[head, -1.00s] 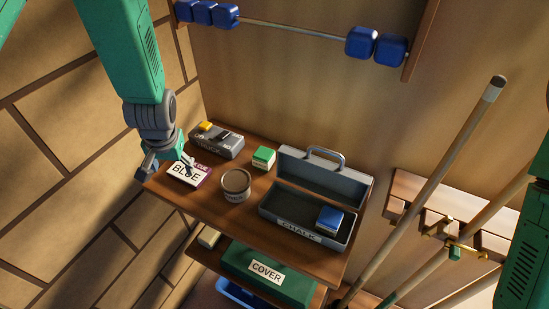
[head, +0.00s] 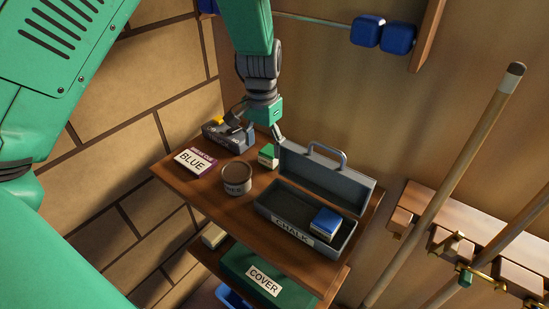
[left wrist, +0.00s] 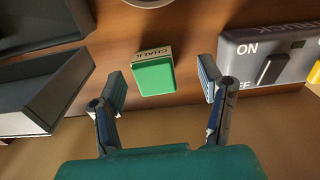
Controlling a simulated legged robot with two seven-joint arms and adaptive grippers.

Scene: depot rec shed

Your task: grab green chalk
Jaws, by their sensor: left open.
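The green chalk (head: 267,155) is a small cube, green on top with a pale labelled side, standing on the wooden shelf top left of the grey chalk box. My left gripper (head: 260,139) is open and empty at the chalk, partly covering its back in the head view. In the left wrist view, the green chalk (left wrist: 154,77) shows between the two spread fingertips of the left gripper (left wrist: 162,82), with gaps on both sides. The right gripper is out of view.
The open grey box (head: 262,209) marked CHALK holds a blue chalk cube (head: 326,223). Cue sticks (head: 450,180) lean at the right.

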